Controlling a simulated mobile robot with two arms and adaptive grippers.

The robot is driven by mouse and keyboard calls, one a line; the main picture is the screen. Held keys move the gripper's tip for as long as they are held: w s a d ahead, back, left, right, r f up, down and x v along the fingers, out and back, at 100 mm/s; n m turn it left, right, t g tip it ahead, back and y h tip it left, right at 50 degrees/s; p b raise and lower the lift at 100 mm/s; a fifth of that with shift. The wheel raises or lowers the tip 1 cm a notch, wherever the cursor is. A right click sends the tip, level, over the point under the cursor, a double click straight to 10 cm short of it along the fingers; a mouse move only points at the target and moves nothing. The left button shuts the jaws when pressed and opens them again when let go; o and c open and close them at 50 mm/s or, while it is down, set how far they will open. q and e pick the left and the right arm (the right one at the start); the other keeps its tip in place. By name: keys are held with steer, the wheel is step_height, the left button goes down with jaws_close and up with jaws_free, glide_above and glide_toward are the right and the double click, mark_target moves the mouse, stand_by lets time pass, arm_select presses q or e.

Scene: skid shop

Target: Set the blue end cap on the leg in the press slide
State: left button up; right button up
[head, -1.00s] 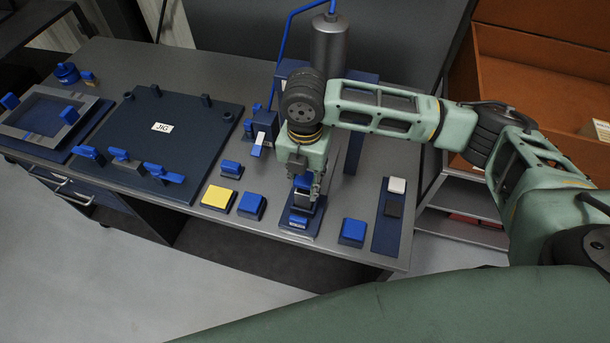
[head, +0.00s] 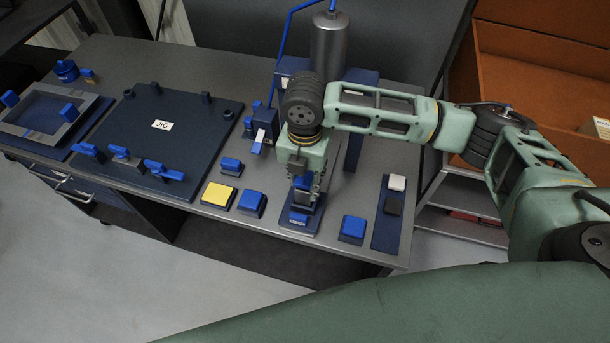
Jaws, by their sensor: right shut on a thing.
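My right gripper (head: 303,191) points down over the press slide (head: 298,219), a dark blue block with a small label at the table's front. It is shut on a small blue piece, which looks like the blue end cap (head: 303,182). A grey piece (head: 302,197), which looks like the leg, stands upright in the slide just below. The fingers partly hide both, so I cannot tell whether the cap touches the leg or sits fully on it. My left gripper is not in view.
The press (head: 329,45) with its grey cylinder stands behind my right gripper. A yellow-topped block (head: 219,195) and a blue-topped block (head: 251,203) sit left of the slide. Another blue block (head: 352,229) and a dark strip (head: 387,232) lie right. The jig plate (head: 165,155) is farther left.

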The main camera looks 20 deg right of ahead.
steer(key=o, duration=1)
steer(key=o, duration=0.4)
steer(key=shift+r, duration=0.1)
step_height(320, 180, up, 7)
steer(key=p, duration=0.8)
stand_by(0.8)
